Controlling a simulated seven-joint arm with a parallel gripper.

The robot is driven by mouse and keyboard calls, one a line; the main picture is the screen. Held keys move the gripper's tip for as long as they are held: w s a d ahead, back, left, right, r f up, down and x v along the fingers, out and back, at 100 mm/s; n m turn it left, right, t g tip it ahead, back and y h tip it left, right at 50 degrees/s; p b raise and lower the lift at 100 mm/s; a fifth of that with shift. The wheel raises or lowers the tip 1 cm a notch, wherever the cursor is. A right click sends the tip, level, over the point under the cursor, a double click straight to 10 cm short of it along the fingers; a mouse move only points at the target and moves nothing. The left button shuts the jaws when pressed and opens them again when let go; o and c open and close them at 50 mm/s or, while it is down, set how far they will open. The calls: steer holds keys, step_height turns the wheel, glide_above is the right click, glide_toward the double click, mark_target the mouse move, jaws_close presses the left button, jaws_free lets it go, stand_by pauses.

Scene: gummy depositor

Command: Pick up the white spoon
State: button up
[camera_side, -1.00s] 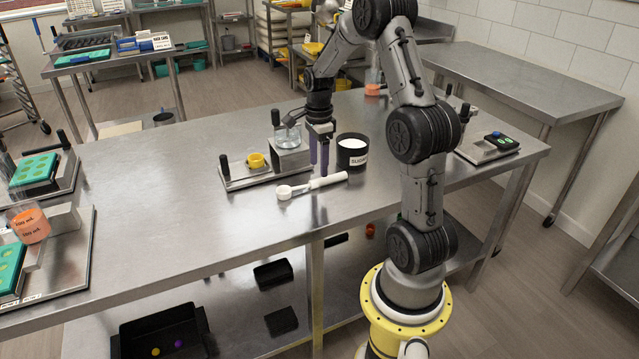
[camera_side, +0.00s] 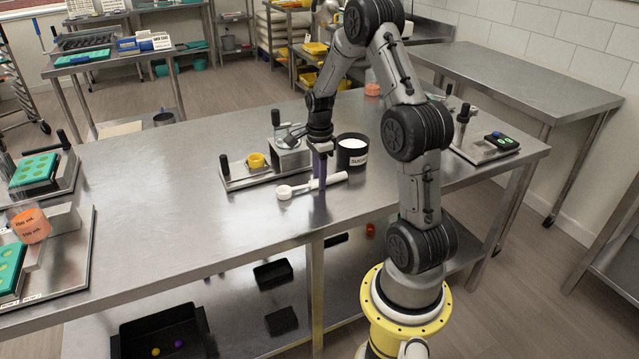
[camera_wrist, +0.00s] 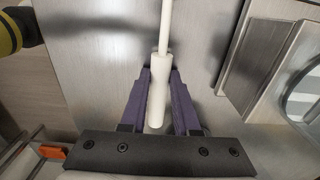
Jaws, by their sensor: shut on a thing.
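The white spoon (camera_side: 299,187) lies on the steel table, its round bowl to the left and its thick handle to the right, near the black sugar tub. My gripper (camera_side: 319,186) points down with its purple fingers around the handle. In the wrist view the purple fingers (camera_wrist: 158,100) stand on both sides of the spoon's handle (camera_wrist: 157,90), shut on it. The bowl is outside the wrist view. I cannot tell any gap between spoon and table.
The black sugar tub (camera_side: 352,152) stands just behind the handle's right end. A metal depositor station (camera_side: 245,180) with a yellow cup (camera_side: 256,161) is behind and left of the spoon. The table's front edge is close; the table's left middle is clear.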

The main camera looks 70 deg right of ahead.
jaws_close()
steer(key=shift+r, duration=0.45)
step_height(320, 180, up, 2)
steer(key=shift+r, duration=0.1)
steer(key=s+a+r, duration=0.9)
steer(key=a+r, duration=0.1)
steer(key=shift+s, duration=0.35)
steer(key=shift+a, duration=0.1)
